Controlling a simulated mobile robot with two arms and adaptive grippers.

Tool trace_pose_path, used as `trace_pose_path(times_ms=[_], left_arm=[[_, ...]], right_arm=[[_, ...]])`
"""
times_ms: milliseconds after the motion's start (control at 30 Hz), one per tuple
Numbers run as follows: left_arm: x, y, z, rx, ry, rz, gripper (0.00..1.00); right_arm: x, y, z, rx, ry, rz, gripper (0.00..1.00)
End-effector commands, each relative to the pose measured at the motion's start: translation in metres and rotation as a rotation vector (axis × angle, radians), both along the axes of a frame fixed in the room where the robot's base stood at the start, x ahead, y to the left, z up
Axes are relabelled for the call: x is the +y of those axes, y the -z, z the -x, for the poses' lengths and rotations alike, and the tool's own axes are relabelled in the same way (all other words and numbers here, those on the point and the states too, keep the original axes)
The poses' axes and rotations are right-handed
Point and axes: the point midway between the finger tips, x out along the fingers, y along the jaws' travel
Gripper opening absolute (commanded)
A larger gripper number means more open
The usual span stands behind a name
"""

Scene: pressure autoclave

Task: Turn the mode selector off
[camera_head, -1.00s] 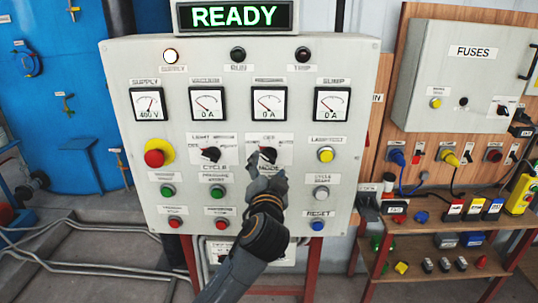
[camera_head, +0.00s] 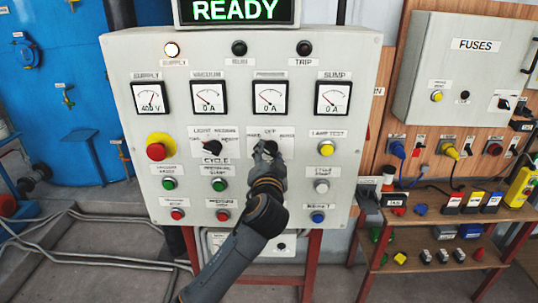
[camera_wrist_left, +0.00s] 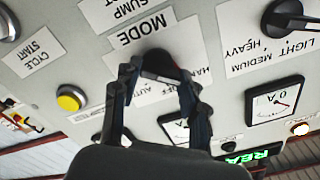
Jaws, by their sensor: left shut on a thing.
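The mode selector is a round black knob (camera_wrist_left: 166,62) on the grey control panel (camera_head: 345,120), below the pressure gauges. In the left wrist view its MODE plate and a position plate with OFF and AUTO show around it. My left gripper (camera_head: 266,152) is at the knob in the head view, hiding most of it. In the left wrist view the fingers of the left gripper (camera_wrist_left: 160,76) lie on either side of the knob, shut on it. Which position the knob points to is hard to tell. My right gripper is not in view.
A cycle selector (camera_head: 213,147) sits left of the gripper, with a red emergency button (camera_head: 156,151) further left. The yellow lamp test button (camera_head: 326,148) is to the right. Push buttons lie below. A shelf (camera_head: 445,215) with plugs stands at the right.

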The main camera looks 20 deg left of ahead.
Motion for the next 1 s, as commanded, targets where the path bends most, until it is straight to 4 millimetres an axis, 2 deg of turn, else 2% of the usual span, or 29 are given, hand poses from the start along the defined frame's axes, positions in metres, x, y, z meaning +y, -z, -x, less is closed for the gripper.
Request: trace_pose_path(times_ms=[367, 1000], left_arm=[[0.000, -0.002, 0.000, 0.030, 0.000, -0.105, 0.12], [-0.002, -0.003, -0.001, 0.179, 0.000, -0.620, 0.12]], right_arm=[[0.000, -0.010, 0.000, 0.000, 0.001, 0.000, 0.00], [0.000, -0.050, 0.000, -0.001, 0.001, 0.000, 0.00]])
